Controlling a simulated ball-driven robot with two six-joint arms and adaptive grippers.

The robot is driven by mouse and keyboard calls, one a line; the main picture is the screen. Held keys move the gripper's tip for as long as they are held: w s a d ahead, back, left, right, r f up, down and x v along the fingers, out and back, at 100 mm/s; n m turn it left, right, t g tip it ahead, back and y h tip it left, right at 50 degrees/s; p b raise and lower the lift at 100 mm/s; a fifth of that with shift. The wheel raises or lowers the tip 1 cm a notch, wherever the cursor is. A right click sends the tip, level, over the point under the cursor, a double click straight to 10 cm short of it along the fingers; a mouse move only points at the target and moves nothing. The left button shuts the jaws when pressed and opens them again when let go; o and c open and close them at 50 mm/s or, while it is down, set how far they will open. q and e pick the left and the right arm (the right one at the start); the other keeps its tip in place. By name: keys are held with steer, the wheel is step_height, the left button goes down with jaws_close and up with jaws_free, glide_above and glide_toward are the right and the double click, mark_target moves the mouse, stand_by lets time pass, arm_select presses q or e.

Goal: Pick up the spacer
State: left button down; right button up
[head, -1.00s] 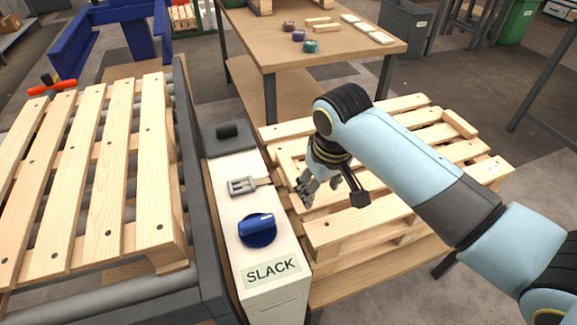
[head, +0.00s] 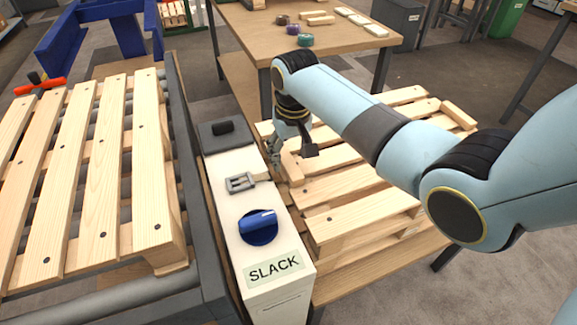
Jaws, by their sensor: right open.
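My right gripper (head: 274,158) hangs over the left edge of the wooden pallet at the right, beside the white SLACK box. Its fingers look small and dark, are open and hold nothing that I can see. A short wooden block (head: 291,166), which may be the spacer, lies at the pallet's left edge, just right of and below the fingers. I cannot tell whether they touch it. Another short wooden block (head: 459,115) lies on the pallet's far right corner. Which one is the spacer is not clear. My left gripper is not in view.
The white box (head: 262,205) carries a grey latch (head: 240,182) and a blue knob (head: 258,227). A slatted pallet (head: 90,170) sits on rollers at the left. A table (head: 330,50) behind holds tape rolls and wooden strips. My right arm crosses above the right pallet.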

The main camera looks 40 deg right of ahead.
steer(key=f, duration=0.2)
steer(key=shift+w+f, duration=0.2)
steer(key=shift+f, duration=0.1)
steer(key=shift+r, duration=0.1)
steer(key=c, duration=1.1)
steer(key=shift+c, duration=0.2)
